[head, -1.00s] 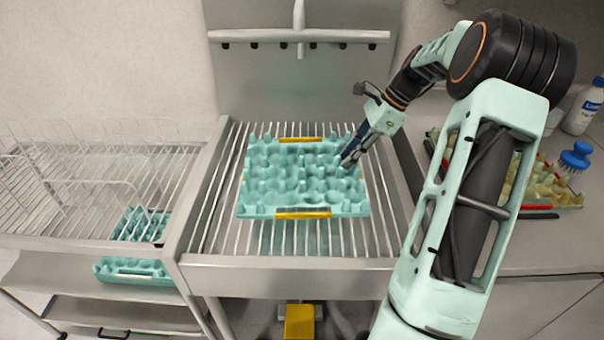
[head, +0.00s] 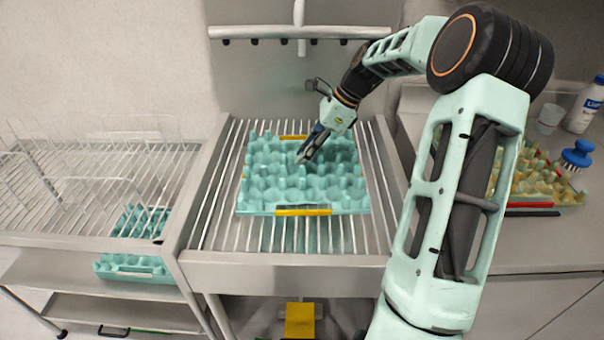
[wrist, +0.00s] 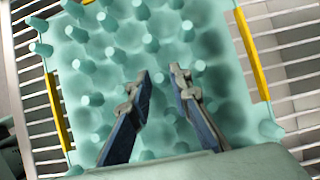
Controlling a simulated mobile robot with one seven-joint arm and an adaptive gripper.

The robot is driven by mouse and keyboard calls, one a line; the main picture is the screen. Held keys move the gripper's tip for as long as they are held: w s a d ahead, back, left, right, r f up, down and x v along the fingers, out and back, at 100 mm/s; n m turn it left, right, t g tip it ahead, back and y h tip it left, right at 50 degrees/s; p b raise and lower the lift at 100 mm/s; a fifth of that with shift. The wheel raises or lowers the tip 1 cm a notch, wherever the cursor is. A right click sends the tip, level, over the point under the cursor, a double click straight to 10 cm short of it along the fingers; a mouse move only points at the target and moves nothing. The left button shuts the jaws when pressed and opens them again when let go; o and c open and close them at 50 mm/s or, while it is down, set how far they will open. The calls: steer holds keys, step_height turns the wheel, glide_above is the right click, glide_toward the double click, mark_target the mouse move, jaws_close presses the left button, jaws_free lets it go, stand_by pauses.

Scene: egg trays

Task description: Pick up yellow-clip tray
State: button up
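The yellow-clip tray (head: 262,207) is a teal egg tray with knobs, lying flat on the metal rack in the middle of the head view. One yellow clip (head: 303,210) is on its near edge and another (head: 294,137) on its far edge. In the wrist view the tray (wrist: 205,22) fills most of the picture, with yellow clips (wrist: 252,55) at right and left. My gripper (head: 302,160) is above the middle of the tray, pointing down and to the left. In the wrist view its fingers (wrist: 162,73) are apart with nothing between them.
A wire dish rack (head: 100,185) stands at left, with another teal tray (head: 133,266) on a shelf below. On the right counter are a yellowish tray (head: 560,190), a blue brush (head: 577,154) and a white bottle (head: 588,103). A bar (head: 340,33) hangs above the rack.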

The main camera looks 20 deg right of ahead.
steer(key=shift+w+a+f, duration=0.15)
steer(key=shift+a+f, duration=0.25)
steer(key=shift+f, duration=0.15)
steer(key=shift+c, duration=0.7)
jaws_close()
steer(key=shift+r, duration=0.3)
